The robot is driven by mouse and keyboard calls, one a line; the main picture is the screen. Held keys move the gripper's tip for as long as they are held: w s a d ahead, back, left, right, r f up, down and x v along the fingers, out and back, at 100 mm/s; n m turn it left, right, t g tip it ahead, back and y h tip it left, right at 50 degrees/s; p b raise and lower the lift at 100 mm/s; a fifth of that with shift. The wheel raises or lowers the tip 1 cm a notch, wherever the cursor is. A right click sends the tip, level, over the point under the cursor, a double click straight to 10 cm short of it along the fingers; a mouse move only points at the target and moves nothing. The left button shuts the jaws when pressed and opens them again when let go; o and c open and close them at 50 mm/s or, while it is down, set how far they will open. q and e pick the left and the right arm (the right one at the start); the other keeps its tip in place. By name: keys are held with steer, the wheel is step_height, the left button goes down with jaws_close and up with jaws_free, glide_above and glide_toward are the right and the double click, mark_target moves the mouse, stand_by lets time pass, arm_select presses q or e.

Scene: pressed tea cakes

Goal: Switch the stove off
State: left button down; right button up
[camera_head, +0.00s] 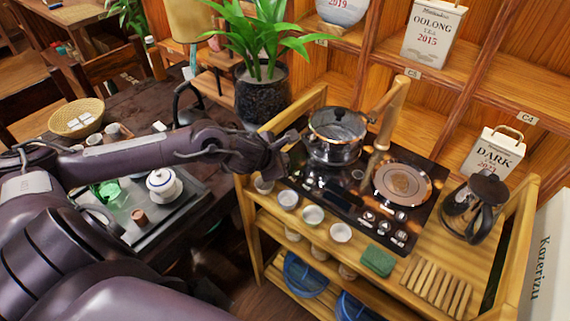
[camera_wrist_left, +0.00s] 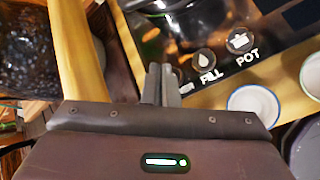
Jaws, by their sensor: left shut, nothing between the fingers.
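The stove is a black panel (camera_head: 345,205) on the wooden cart, with a lidded glass pot (camera_head: 335,138) at its left and a round metal plate (camera_head: 402,184) at its right. Several round buttons (camera_head: 380,222) sit near its front right. My left gripper (camera_head: 284,150) is shut and empty at the panel's left end, close to the pot. In the left wrist view its closed fingertips (camera_wrist_left: 160,72) are beside the panel's edge, near the "FILL" button (camera_wrist_left: 204,57) and the "POT" button (camera_wrist_left: 240,42). I cannot tell whether they touch the panel. My right gripper is not in view.
White cups (camera_head: 313,215) line the cart's front edge, with a green sponge (camera_head: 377,261) and a slatted wooden rack (camera_head: 436,284) to the right. A dark kettle (camera_head: 472,205) stands at the far right. A potted plant (camera_head: 262,95) is behind the gripper.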

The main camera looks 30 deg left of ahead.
arm_select(q)
steer(key=shift+r, duration=0.15)
steer(key=shift+r+p, duration=1.7)
steer(key=shift+r, duration=0.85)
steer(key=shift+d+f, duration=0.1)
